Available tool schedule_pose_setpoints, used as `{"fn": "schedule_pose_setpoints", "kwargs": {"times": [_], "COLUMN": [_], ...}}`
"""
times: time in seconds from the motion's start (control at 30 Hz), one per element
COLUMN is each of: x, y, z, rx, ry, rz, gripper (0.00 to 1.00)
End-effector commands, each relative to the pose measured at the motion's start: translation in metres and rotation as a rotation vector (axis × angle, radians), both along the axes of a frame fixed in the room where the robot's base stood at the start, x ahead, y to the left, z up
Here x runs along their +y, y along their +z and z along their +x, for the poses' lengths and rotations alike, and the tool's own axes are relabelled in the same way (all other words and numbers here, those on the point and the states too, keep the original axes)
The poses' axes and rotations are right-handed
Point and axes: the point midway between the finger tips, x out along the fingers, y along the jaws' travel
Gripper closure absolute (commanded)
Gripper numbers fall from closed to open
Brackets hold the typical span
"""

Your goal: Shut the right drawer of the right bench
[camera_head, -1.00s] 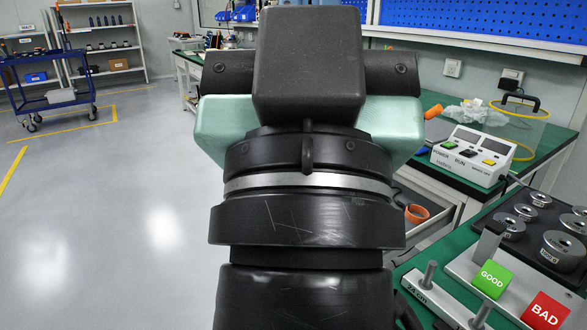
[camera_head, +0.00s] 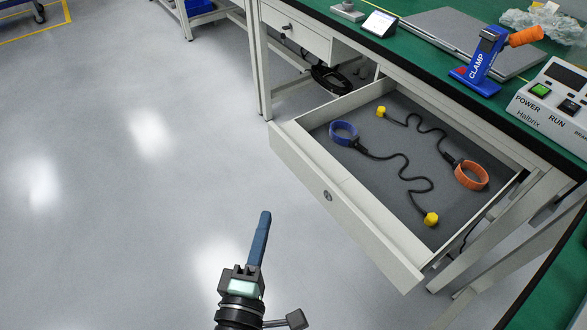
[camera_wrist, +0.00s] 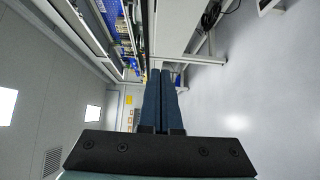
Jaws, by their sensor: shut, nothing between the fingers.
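The open drawer (camera_head: 345,206) sticks out from under the green-topped bench (camera_head: 400,62) in the head view. Its pale front panel has a round lock. Inside lie a blue wrist strap (camera_head: 344,133) and an orange wrist strap (camera_head: 471,175) with black coiled cords and yellow ends. My gripper (camera_head: 264,218) is in front of the drawer, to the left of its front panel and apart from it, over the floor. Its blue fingers are together and empty. The wrist view shows the two fingers (camera_wrist: 162,85) side by side, pointing away.
Another drawer (camera_head: 296,32), shut, sits further left under the bench. A blue clamp (camera_head: 480,62), a white control box (camera_head: 555,105) and a grey plate stand on the bench top. A bench leg (camera_head: 500,230) stands beside the drawer. The floor in front is clear.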

Motion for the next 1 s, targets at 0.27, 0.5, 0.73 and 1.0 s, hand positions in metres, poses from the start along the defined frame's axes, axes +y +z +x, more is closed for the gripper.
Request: {"fn": "schedule_pose_setpoints", "kwargs": {"times": [0.27, 0.5, 0.73, 1.0], "x": [-0.007, -0.015, -0.037, -0.048], "y": [0.003, 0.002, 0.003, 0.002], "z": [0.042, 0.086, 0.111, 0.12], "rx": [-0.006, -0.006, -0.004, -0.004], "ry": [-0.003, -0.003, -0.005, -0.002], "rz": [-0.001, 0.0, 0.0, 0.001], "gripper": [1.0, 1.0, 1.0, 1.0]}}
